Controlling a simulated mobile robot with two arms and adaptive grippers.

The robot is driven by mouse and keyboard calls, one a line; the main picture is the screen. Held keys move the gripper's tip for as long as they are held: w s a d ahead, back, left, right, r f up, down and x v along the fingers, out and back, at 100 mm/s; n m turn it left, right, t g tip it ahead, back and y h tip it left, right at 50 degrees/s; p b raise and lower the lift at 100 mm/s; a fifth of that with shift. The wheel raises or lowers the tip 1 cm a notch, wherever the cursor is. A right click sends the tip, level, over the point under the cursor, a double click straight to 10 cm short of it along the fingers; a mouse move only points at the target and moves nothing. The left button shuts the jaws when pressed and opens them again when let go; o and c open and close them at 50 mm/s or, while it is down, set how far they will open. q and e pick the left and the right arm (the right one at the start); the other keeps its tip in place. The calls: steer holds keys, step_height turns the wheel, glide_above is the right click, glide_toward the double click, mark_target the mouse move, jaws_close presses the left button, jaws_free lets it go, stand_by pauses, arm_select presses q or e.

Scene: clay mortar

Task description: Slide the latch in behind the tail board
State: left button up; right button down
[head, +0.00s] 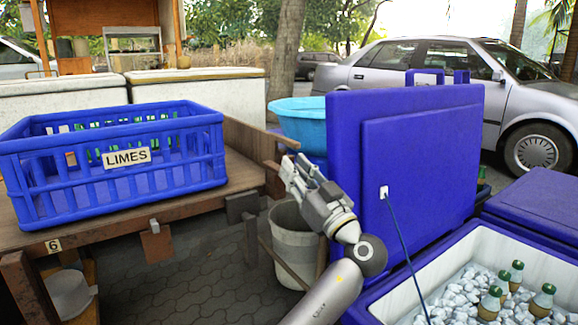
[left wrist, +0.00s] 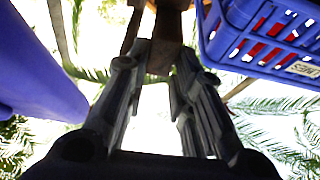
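A brown wooden board (head: 248,142), which looks like the tail board, stands at the right end of the wooden cart bed. A small brown wooden piece (head: 274,182) is at its near right corner; I cannot tell for sure that it is the latch. My left gripper (head: 292,167) is at this corner, its fingers pointing up and left and partly covering the wood. In the left wrist view, brown wood (left wrist: 158,62) shows at the narrow gap between the fingertips. Whether the fingers press on it or stand apart from it is unclear. My right gripper is out of view.
A blue LIMES crate (head: 125,176) stands on the cart bed (head: 120,222). A large blue cooler lid (head: 420,165) stands close right of my gripper. A pale bucket (head: 294,240) is below, a light blue tub (head: 303,120) behind. An ice-filled cooler (head: 400,298) is front right.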

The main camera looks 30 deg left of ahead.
arm_select(q)
steer(key=shift+x, duration=1.8)
jaws_close()
steer(key=shift+f, duration=0.1)
